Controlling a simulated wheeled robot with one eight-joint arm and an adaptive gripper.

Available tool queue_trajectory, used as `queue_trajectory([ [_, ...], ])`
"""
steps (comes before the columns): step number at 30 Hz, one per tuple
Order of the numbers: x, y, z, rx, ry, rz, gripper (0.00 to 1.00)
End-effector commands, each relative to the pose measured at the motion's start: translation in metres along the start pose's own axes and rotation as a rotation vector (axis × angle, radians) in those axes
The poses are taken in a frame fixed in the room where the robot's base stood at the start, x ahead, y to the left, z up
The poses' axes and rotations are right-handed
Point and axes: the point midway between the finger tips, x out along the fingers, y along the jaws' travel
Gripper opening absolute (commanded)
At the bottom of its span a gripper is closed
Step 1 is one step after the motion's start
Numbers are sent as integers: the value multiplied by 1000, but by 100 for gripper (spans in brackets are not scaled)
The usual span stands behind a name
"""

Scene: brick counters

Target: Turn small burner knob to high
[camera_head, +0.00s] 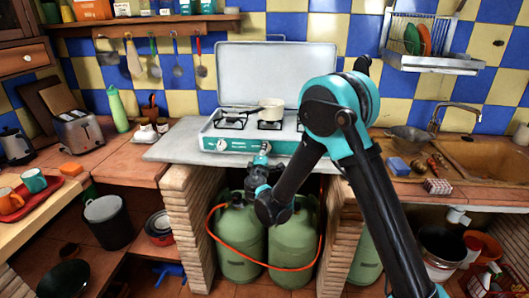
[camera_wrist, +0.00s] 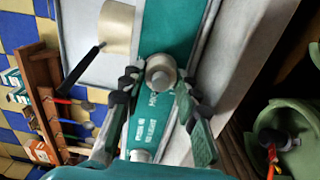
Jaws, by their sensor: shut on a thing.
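A teal and white camping stove (camera_head: 208,130) stands on the counter with its lid up. Its left front knob (camera_head: 221,145) is in plain view, and a knob also shows at the bottom of the wrist view (camera_wrist: 141,155). My gripper (camera_head: 263,150) is at the middle of the stove's front panel. In the wrist view my gripper (camera_wrist: 158,88) has its dark fingers on both sides of a round pale knob (camera_wrist: 160,73) and is shut on it. The head view hides this knob behind my gripper. I cannot tell its setting.
A white saucepan (camera_head: 271,108) stands on the stove behind my gripper. Green gas bottles (camera_head: 238,240) with an orange hose stand below, between brick pillars (camera_head: 190,215). A toaster (camera_head: 78,131) is on the left counter and a sink (camera_head: 470,152) on the right.

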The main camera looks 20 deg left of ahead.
Motion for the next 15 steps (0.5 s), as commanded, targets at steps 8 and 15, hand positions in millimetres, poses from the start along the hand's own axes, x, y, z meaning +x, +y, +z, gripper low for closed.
queue_trajectory([
  [8, -1, -1, -1, -2, 2, -1, 2],
  [15, 0, 0, -1, -1, 2, -1, 48],
])
